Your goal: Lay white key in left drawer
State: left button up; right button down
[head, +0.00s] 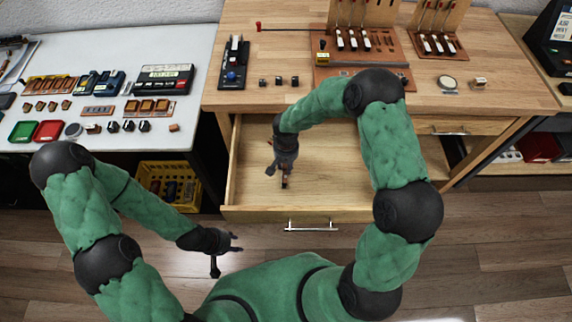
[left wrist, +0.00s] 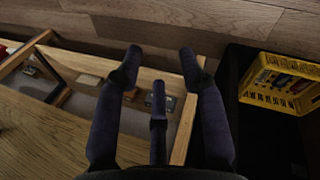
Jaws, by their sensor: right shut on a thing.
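The left drawer (head: 245,194) is pulled out under the wooden bench, and its visible floor is bare wood. My right gripper (head: 284,181) is inside the drawer's outline, pointing down. It is shut on a small, slim thing that is mostly hidden by the fingers; it appears to be the white key, but its colour is hard to tell. I cannot tell whether it touches the drawer floor. My left gripper (head: 226,256) is outside, left of and in front of the drawer. Its fingers (left wrist: 158,70) are spread and empty in the left wrist view.
A rack with several white-ended pieces (head: 352,40) stands on the bench (head: 290,20), with small black blocks (head: 279,81) to its left. A white table (head: 190,60) with parts and trays is at left. A yellow basket (head: 150,173) is below it. The floor in front is clear.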

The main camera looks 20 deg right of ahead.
jog(key=shift+f, duration=0.15)
jog(key=c, duration=0.9)
grip_release()
jog(key=shift+r, duration=0.2)
notch_tip(320, 180, up, 12)
jog(key=p, duration=0.4)
jog(key=shift+p, duration=0.3)
